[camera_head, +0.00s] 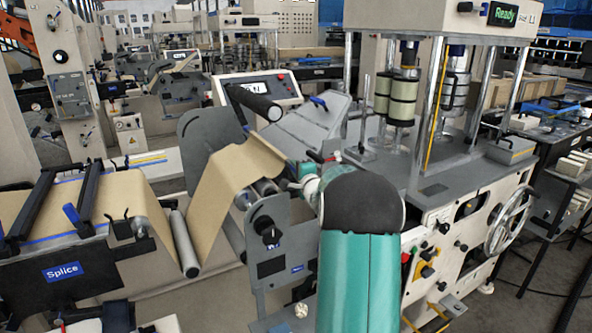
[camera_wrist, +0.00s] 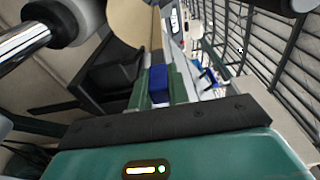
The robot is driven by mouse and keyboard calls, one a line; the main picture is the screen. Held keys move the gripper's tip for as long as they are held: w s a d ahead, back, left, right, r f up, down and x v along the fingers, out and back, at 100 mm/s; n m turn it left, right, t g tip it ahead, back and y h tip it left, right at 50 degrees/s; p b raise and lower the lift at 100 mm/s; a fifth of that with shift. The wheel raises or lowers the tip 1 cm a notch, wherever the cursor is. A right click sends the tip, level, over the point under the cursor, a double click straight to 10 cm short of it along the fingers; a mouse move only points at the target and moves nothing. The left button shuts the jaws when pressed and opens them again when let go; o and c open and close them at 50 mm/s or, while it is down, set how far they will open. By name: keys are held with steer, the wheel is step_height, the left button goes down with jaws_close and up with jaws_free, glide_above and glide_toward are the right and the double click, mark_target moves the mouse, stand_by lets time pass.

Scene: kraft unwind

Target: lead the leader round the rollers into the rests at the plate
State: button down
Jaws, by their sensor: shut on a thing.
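The leader is a brown kraft web (camera_head: 222,195). It runs from the splice table, dips at a low grey roller (camera_head: 184,243), then climbs to the right over the rollers by the grey side plate (camera_head: 276,243). In the wrist view, the green fingers of my gripper (camera_wrist: 158,86) are shut on a blue block (camera_wrist: 158,78). Whether this block is joined to the leader cannot be told. A tan sheet or disc (camera_wrist: 130,22) shows just beyond the fingers. I cannot make out the rests.
A black-ended roller (camera_head: 255,103) sticks out above the web. A sloping grey plate (camera_head: 305,130) lies behind it, below a display box (camera_head: 262,88). The machine with the handwheel (camera_head: 508,215) stands close to the right of my arm. The splice table (camera_head: 75,265) is at left.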

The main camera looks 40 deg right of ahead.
steer(key=shift+f, duration=0.1)
steer(key=shift+f, duration=1.4)
steer(key=shift+f, duration=0.55)
steer(key=c, duration=1.3)
jaws_free()
steer(key=shift+c, duration=0.2)
steer(key=shift+o, duration=0.4)
steer(key=shift+r, duration=0.1)
steer(key=shift+r, duration=0.2)
